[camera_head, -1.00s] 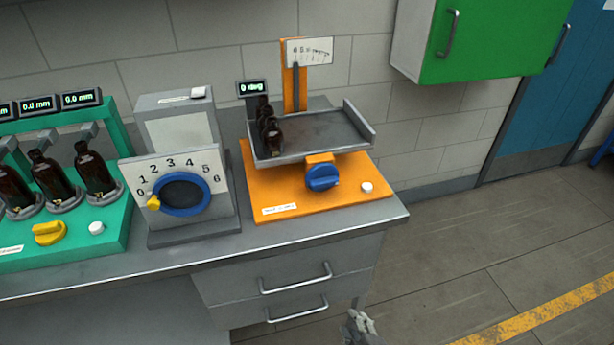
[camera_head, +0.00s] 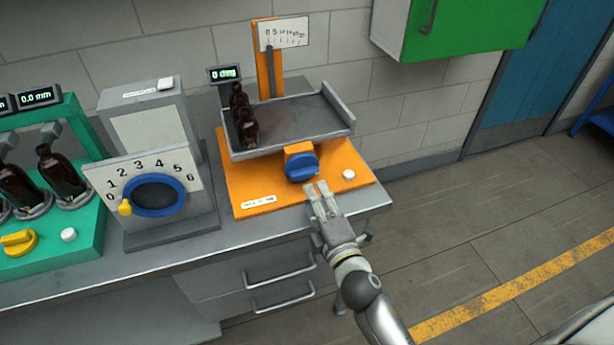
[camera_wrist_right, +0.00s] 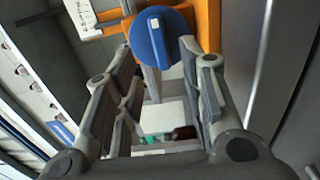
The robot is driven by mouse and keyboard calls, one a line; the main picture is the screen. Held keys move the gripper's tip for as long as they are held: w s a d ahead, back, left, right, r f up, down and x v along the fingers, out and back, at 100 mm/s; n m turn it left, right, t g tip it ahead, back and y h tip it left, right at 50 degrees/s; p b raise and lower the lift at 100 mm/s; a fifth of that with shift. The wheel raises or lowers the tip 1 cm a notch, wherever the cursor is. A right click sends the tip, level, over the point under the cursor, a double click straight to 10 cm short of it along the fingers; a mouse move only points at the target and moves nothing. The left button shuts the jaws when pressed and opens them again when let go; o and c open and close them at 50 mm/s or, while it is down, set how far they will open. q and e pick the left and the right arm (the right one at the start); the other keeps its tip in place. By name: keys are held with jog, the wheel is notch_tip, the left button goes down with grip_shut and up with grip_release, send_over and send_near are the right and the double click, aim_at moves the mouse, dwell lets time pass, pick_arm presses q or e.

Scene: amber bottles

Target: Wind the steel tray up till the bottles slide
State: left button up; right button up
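The steel tray (camera_head: 298,118) sits level-looking above an orange base (camera_head: 240,178). Dark amber bottles (camera_head: 249,134) stand in a row at its left end. A blue knob (camera_head: 301,168) is on the front of the base. The small display (camera_head: 225,73) behind the tray reads 0 deg. My right gripper (camera_head: 317,188) is just in front of and below the knob, its fingers pointing at it. In the right wrist view the open fingers (camera_wrist_right: 166,62) lie either side of the lower part of the blue knob (camera_wrist_right: 158,38); contact cannot be told. My left gripper is not in view.
A white button (camera_head: 348,174) sits right of the knob. A grey dial box (camera_head: 150,170) with a blue ring and yellow pointer stands to the left. Beyond it is a green rig (camera_head: 85,215) with bottles. A green cabinet (camera_head: 445,30) hangs at upper right. Floor at right is clear.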

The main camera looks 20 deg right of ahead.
aim_at(306, 176)
jog(key=w+p, duration=0.1)
jog(key=w, duration=0.5)
jog(key=shift+w+a, duration=0.1)
jog(key=shift+w, duration=0.2)
jog(key=shift+c, duration=0.4)
grip_shut()
